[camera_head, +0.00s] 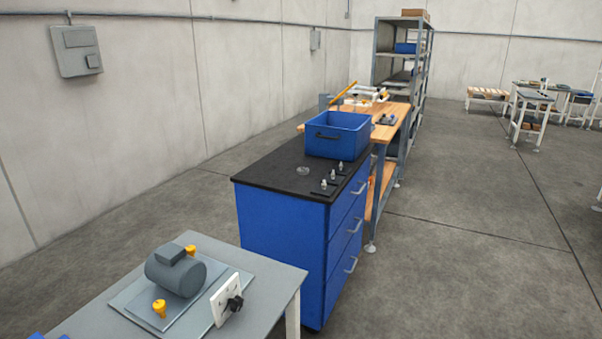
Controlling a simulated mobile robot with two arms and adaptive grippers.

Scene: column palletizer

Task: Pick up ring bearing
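A small grey ring-shaped part (303,171), which looks like the ring bearing, lies on the black top of the blue drawer cabinet (281,237). It is too small to make out its details. It lies to the left of several small upright metal pieces on dark bases (331,182) and in front of the blue bin (337,136). Neither of my grippers is in view.
A grey table (262,277) in the near left holds a motor (176,271) on a plate. A wooden workbench (391,112) and a shelf rack (402,50) stand behind the cabinet. Open floor (460,260) lies to the right.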

